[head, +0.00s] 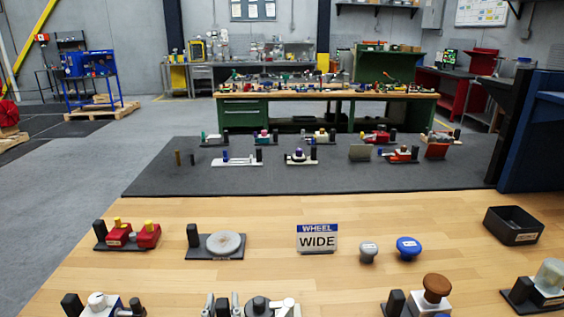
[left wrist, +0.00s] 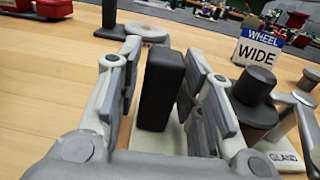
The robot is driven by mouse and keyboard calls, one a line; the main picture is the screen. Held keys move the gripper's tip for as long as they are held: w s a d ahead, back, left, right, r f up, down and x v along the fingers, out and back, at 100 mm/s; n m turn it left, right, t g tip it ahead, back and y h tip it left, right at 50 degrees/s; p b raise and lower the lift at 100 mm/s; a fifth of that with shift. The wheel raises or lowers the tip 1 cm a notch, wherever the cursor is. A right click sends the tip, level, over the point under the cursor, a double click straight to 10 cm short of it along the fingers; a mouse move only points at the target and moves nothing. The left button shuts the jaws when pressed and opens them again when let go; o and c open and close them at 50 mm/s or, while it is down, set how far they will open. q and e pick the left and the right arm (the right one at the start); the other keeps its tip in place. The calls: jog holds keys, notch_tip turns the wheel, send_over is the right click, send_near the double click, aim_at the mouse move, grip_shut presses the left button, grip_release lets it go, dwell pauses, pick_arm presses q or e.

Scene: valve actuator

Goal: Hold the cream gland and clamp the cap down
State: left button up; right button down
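The cream gland (left wrist: 287,161) shows in the left wrist view by its pale base with a GLAND label, cut by the right edge. A dark grey stepped round cap (left wrist: 255,100) stands on it, also seen at the bottom of the head view (head: 258,304). A pale lever or knob (head: 287,306) is beside the cap. A black upright post (left wrist: 161,88) stands on the same pale base. My left gripper (left wrist: 163,85) is open, with its fingers on either side of the post. A narrow gap shows on the left; contact on the right is unclear. My right gripper is not in view.
A WHEEL WIDE sign (head: 317,239) stands behind the gland. A grey disc fixture (head: 224,244), a red fixture (head: 128,235), grey and blue knobs (head: 369,252) (head: 408,247) and a black tray (head: 512,226) are around. Bare wood lies between them.

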pick_arm(q)
jog(key=shift+o, duration=0.8)
jog(key=shift+r, duration=0.1)
